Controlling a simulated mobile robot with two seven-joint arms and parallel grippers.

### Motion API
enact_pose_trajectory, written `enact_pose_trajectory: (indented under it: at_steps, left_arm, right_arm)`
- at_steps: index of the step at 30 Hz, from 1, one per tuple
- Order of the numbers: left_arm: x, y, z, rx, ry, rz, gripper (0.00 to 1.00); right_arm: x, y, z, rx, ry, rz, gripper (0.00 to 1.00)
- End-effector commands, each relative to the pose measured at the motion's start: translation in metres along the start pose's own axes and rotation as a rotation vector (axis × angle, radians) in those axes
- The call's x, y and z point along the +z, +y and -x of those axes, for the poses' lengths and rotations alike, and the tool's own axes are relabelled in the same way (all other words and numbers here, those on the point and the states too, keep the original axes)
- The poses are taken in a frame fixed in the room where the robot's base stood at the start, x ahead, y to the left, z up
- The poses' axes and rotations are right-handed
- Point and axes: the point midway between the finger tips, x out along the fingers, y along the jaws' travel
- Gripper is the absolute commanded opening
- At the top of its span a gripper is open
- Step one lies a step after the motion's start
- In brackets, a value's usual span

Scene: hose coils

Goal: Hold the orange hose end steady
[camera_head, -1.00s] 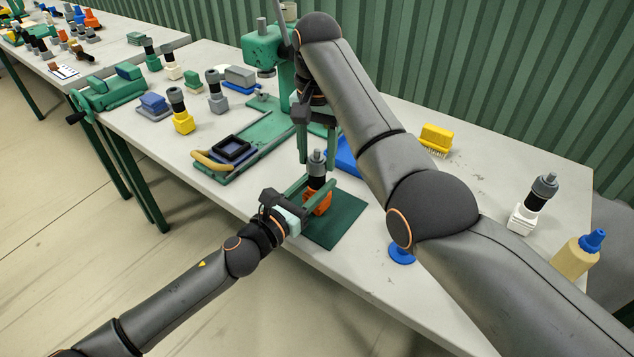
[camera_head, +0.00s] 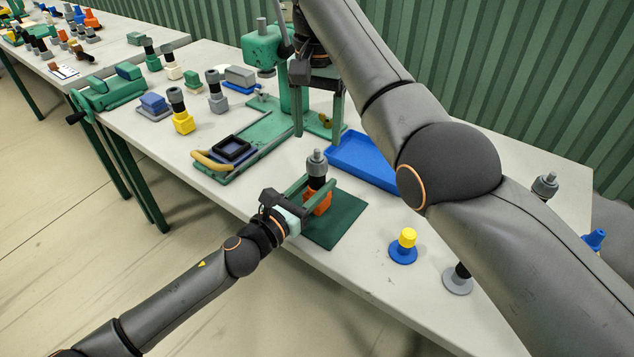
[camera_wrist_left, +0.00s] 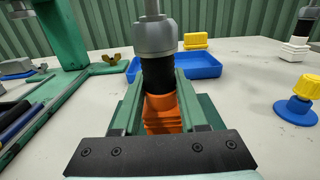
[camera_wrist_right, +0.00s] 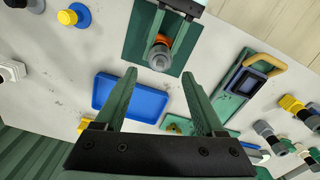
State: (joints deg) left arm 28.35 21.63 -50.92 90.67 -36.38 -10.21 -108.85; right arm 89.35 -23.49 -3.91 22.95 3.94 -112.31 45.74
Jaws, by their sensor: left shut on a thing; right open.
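The orange hose end (camera_head: 318,203) stands upright on a dark green mat (camera_head: 339,222), with a black section and a grey fitting (camera_head: 317,162) on top. My left gripper (camera_head: 312,195) is shut on its orange base. In the left wrist view the orange base (camera_wrist_left: 162,115) sits between the left fingers (camera_wrist_left: 160,100). My right gripper (camera_head: 318,112) is open and empty, raised above the table behind the hose end. The right wrist view looks down between its open fingers (camera_wrist_right: 158,95) toward the grey top and orange base (camera_wrist_right: 160,50).
A blue tray (camera_head: 350,146) lies behind the mat. A green press (camera_head: 270,125) stands at the back left. A yellow-topped blue peg (camera_head: 404,246) and a grey-based peg (camera_head: 458,279) stand at right. My right arm hides part of the table's right side.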

Motion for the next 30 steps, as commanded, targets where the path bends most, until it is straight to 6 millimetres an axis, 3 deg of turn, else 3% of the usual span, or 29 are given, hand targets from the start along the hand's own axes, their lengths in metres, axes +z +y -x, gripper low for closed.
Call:
enact_pose_trajectory:
  at_steps: [6, 7, 15, 25, 30]
  left_arm:
    - [0.000, 0.000, 0.000, 0.000, 0.000, 0.000, 0.00]
    - [0.000, 0.000, 0.000, 0.000, 0.000, 0.000, 0.44]
    - [0.000, 0.000, 0.000, 0.000, 0.000, 0.000, 0.74]
    - [0.000, 0.000, 0.002, 0.000, 0.000, 0.000, 0.77]
    - [-0.001, 0.001, 0.020, 0.001, 0.002, -0.001, 0.77]
  right_arm:
    - [0.000, 0.000, -0.001, 0.000, 0.000, 0.000, 0.71]
    - [0.000, 0.000, -0.001, 0.000, 0.000, 0.000, 0.71]
    - [0.000, 0.000, -0.001, 0.000, 0.000, 0.000, 0.71]
    - [0.000, 0.000, -0.001, 0.000, 0.000, 0.000, 0.71]
    - [0.000, 0.000, -0.001, 0.000, 0.000, 0.000, 0.71]
